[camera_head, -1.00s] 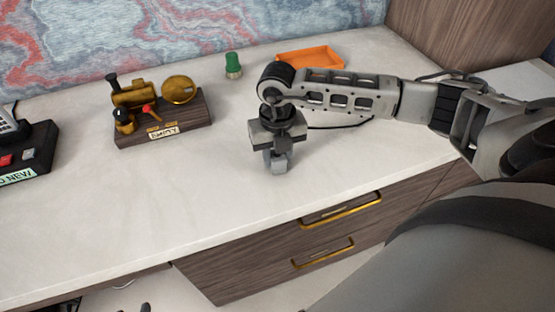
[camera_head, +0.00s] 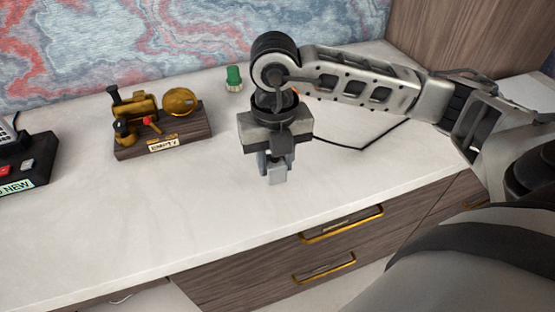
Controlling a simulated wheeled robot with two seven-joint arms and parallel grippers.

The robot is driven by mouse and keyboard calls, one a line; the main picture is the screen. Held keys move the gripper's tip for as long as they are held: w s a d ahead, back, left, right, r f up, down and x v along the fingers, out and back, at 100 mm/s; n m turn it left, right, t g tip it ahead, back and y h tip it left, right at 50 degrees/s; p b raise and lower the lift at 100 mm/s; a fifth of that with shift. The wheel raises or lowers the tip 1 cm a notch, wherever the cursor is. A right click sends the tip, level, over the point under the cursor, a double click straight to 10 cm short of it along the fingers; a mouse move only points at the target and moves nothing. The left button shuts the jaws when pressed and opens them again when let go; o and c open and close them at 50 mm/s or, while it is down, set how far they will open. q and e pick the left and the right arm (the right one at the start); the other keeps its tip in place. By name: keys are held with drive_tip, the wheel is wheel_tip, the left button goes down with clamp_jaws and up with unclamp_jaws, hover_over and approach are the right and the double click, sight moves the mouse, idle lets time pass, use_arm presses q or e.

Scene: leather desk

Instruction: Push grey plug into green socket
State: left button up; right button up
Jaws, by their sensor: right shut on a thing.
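The green socket (camera_head: 233,76) is a small green cylinder on a pale base, upright at the back of the white desk top. My right gripper (camera_head: 273,171) points down over the middle of the desk, in front of and a little right of the green socket and apart from it. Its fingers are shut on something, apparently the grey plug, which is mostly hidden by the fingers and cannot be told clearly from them. A black cable (camera_head: 362,148) runs from behind the gripper to the right. My left gripper is not in view.
A wooden stand with brass parts and an "EMPTY" label (camera_head: 164,145) is at the left. A black device with a red button (camera_head: 25,165) is at the far left edge. Drawers with brass handles (camera_head: 342,223) are below the front edge. The desk's front left is clear.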

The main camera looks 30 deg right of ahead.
drive_tip(key=s+a+r, duration=0.3)
drive_tip(key=s+a, duration=0.1)
drive_tip(key=s, duration=0.2)
drive_tip(key=shift+a, duration=0.4)
